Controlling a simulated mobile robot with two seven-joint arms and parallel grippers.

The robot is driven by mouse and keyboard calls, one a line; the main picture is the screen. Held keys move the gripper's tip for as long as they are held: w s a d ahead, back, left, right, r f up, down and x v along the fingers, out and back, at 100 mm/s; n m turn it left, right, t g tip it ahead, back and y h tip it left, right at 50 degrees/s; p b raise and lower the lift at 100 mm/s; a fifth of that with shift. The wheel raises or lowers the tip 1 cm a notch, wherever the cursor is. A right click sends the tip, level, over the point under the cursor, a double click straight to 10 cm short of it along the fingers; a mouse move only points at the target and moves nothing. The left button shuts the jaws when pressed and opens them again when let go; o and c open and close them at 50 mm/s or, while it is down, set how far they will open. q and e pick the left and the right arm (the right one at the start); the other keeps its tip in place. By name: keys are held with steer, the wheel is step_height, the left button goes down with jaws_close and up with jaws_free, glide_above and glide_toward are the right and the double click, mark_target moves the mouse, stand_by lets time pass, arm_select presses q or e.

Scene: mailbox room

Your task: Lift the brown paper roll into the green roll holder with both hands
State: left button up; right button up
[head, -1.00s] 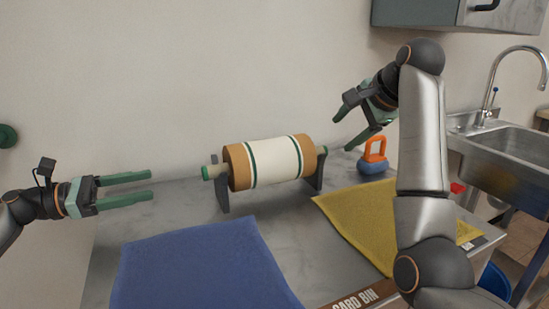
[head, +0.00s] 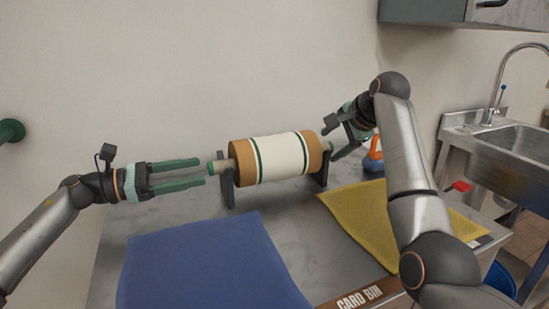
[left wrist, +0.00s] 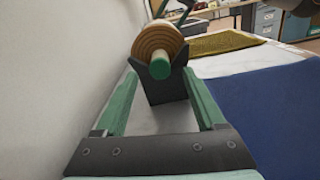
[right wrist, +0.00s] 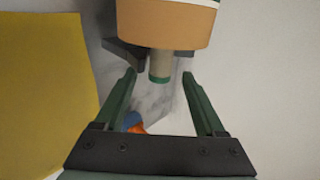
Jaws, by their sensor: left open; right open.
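The brown paper roll (head: 278,158), with a white wrap and green stripes, lies level on a dark grey stand (head: 228,190). Its rod has green ends. My left gripper (head: 202,172) is open just left of the left rod end (head: 212,167); the left wrist view shows that end (left wrist: 160,68) centred between the fingers. My right gripper (head: 331,144) is open at the right rod end, which lies between its fingertips in the right wrist view (right wrist: 160,76). Neither gripper grips the rod. A green round fitting (head: 11,131) on the wall may be part of the holder.
A blue mat (head: 205,270) and a yellow mat (head: 365,212) lie in front of the roll. An orange-and-blue object (head: 374,160) stands behind my right arm. The wall is close behind the roll. A sink (head: 510,145) is at the right.

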mark_target(209, 170)
arm_select(q)
steer(key=shift+x, duration=1.8)
arm_select(e)
steer(key=shift+x, duration=1.75)
arm_select(q)
steer(key=shift+c, duration=0.4)
arm_select(e)
steer(key=shift+c, duration=0.4)
arm_select(q)
jaws_close()
arm_select(e)
jaws_close()
arm_select(q)
steer(key=shift+f, duration=0.1)
steer(key=shift+r, duration=0.3)
arm_select(e)
steer(key=shift+r, duration=0.2)
